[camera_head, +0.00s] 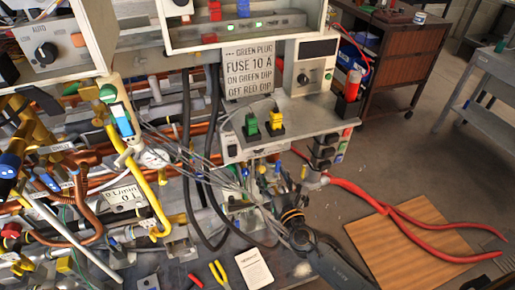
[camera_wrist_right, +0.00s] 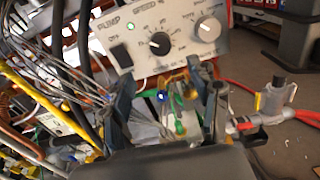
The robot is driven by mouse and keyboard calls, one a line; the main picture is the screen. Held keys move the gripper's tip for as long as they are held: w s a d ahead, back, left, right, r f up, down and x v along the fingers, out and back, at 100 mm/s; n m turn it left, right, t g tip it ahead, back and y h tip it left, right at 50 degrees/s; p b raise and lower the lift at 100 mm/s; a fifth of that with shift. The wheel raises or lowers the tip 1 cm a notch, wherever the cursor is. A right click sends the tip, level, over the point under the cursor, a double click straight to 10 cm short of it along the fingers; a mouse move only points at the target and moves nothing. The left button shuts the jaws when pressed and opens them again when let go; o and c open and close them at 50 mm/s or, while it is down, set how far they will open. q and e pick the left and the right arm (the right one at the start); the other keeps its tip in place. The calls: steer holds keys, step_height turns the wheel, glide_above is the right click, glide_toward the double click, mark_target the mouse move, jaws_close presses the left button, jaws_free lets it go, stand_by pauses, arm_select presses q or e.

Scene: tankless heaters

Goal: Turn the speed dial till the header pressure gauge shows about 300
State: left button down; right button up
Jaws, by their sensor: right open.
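The speed dial (camera_wrist_right: 160,43) is a black knob with a white pointer mark on a pale panel (camera_wrist_right: 130,62) labelled PUMP and SPEED %, beyond the fingers in the right wrist view. In the head view the dial is not clear. My right gripper (camera_wrist_right: 168,104) is open and empty below the panel, its fingers apart and not touching the dial. The right gripper (camera_head: 285,193) also shows in the head view, in front of the box. A round white gauge (camera_head: 155,158) sits among the pipes; its reading is too small to tell, and I cannot tell whether it is the header pressure gauge.
Grey cables (camera_head: 205,165) and a yellow pipe (camera_head: 150,195) lie left of the gripper. Screwdrivers (camera_wrist_right: 180,122) stand between the fingers.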

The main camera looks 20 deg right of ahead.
mark_target(260, 151)
steer(key=w+b, duration=0.1)
steer(key=w, duration=1)
steer(key=shift+w+a, duration=0.2)
steer(key=c, duration=1.2)
